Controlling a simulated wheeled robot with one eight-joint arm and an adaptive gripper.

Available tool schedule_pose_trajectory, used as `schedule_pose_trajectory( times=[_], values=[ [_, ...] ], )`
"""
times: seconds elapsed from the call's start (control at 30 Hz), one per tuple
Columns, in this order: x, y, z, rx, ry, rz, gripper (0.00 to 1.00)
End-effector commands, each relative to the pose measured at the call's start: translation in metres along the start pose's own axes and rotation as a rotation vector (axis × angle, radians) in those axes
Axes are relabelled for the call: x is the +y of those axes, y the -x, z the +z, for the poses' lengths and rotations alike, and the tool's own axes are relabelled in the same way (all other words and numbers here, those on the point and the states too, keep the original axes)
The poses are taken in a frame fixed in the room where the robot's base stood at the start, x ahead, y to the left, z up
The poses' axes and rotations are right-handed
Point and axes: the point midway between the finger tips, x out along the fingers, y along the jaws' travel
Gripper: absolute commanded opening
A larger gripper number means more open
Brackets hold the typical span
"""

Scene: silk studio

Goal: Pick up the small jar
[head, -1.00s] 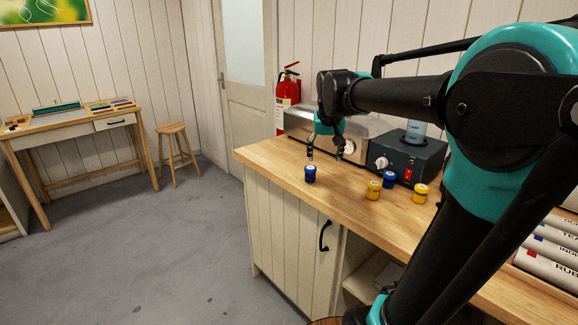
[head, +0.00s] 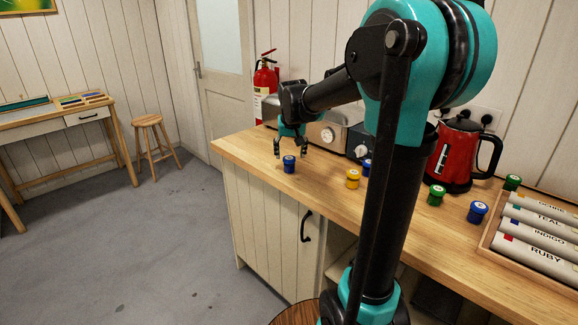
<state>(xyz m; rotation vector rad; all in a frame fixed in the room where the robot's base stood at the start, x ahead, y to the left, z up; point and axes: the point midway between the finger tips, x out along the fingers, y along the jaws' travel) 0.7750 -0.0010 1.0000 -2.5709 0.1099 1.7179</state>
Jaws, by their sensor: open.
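Several small jars with coloured lids stand on the wooden counter (head: 330,185) in the head view. A blue jar (head: 289,165) stands upright near the counter's left end. My gripper (head: 290,153) is open and points down close to this jar, with a finger showing on each side above it. I cannot tell whether they touch. A yellow jar (head: 353,179) stands to its right, and another blue jar (head: 366,168) is partly hidden by my arm. Farther right are a green jar (head: 436,195), a blue jar (head: 477,212) and another green jar (head: 512,183).
A red kettle (head: 455,155) stands behind the right-hand jars. A tray of labelled rolls (head: 545,236) lies at the right. A metal appliance (head: 325,131) and a dark box (head: 358,148) stand behind my gripper. The counter's front left is clear.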

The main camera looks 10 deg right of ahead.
Motion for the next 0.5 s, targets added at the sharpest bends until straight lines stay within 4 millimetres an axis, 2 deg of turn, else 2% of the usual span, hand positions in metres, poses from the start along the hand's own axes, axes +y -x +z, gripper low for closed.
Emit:
schedule_pose_trajectory(
  times=[0.17, 0.4, 0.5],
  values=[
    [-0.001, -0.013, 0.000, 0.000, 0.000, 0.000, 0.63],
    [-0.003, -0.046, 0.000, 0.000, 0.000, 0.000, 0.63],
    [-0.003, -0.053, 0.000, 0.000, 0.000, 0.000, 0.63]
  ],
)
